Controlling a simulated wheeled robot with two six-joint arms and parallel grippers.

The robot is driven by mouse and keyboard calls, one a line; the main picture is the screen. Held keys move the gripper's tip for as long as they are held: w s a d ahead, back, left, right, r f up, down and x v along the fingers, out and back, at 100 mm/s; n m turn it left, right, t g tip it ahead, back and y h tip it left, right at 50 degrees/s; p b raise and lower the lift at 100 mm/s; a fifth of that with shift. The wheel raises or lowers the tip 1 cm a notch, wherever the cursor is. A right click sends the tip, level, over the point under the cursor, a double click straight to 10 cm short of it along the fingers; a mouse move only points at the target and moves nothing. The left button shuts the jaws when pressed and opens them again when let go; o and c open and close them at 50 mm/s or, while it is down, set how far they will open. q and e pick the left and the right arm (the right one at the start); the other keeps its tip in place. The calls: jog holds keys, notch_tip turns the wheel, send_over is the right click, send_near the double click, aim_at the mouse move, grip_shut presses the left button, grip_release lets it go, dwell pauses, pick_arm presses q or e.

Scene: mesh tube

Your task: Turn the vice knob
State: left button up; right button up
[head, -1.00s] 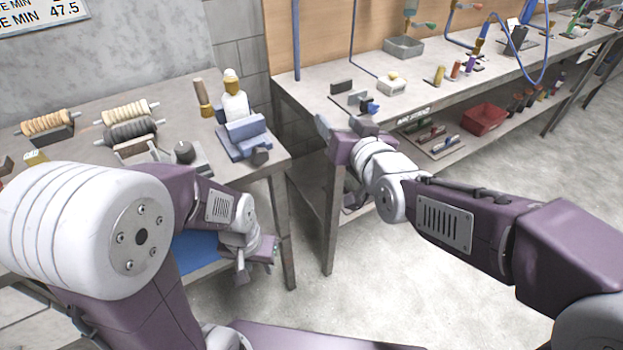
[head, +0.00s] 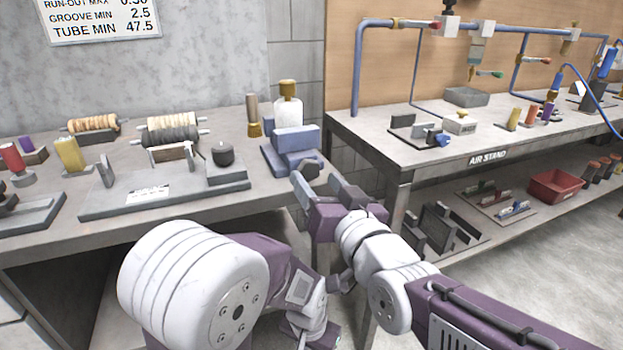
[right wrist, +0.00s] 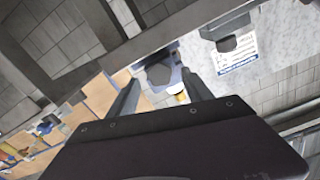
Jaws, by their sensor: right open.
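The blue vice (head: 292,142) sits at the front right corner of the left bench in the head view. Its dark knob (head: 308,169) faces the bench's front edge. My right gripper (head: 318,182) is open and empty, just in front of the knob, its fingers pointing towards the vice. In the right wrist view the dark knob (right wrist: 158,75) shows between the two open fingers (right wrist: 160,80), with the blue vice (right wrist: 176,68) behind it. I see no clear contact. My left gripper (head: 322,338) is at the bottom edge, mostly cut off, fingers not readable.
A white bottle (head: 287,108) and a brass-tipped tool (head: 253,115) stand behind the vice. A grey fixture with a dark knob (head: 222,153) lies to its left. The air stand bench (head: 385,135) is to the right, with a red bin (head: 557,186) on its shelf.

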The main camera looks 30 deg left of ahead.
aim_at(311, 173)
jog(key=shift+x, duration=1.95)
jog(key=shift+d, duration=0.1)
grip_shut()
jog(key=shift+m+b, duration=0.4)
